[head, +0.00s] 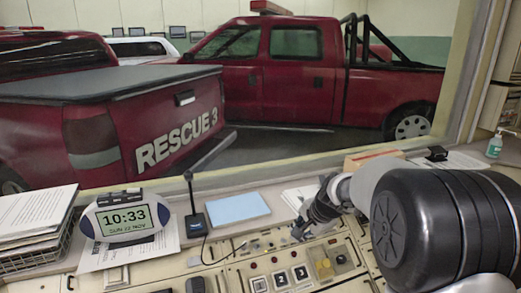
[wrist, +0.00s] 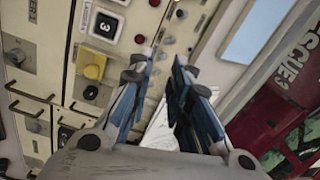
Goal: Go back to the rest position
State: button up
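My gripper (head: 303,228) hangs over the back part of the console panel in the head view, right of the blue pad, with my arm coming in from the right. In the wrist view my gripper (wrist: 160,64) has its two dark fingers apart, with nothing held between them. The beige console panel (wrist: 50,75) with its switches and buttons lies below the fingers. I cannot tell whether the fingertips touch the panel.
A microphone (head: 194,222), a blue pad (head: 237,207) and a clock (head: 127,219) stand left of my gripper. Papers fill a wire tray (head: 35,260) at far left. A sanitizer bottle (head: 495,145) stands at far right. Behind the window is a red truck (head: 300,75).

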jog(key=s+a+r+n, duration=0.1)
jog(key=s+r+n, duration=0.35)
jog(key=s, duration=0.65)
jog(key=s+a+r+n, duration=0.1)
jog(key=s+r+n, duration=0.2)
jog(key=s+r, duration=0.55)
jog(key=s+d+f+n+h, duration=0.1)
jog(key=s+f+n, duration=0.1)
jog(key=s, duration=0.8)
jog(key=s+d+f+n+g+h, duration=0.1)
jog(key=s+f+n, duration=0.1)
jog(key=s, duration=0.7)
jog(key=shift+s+d+f+n, duration=0.15)
jog(key=shift+s+f+n, duration=0.15)
jog(key=shift+s+n, duration=0.05)
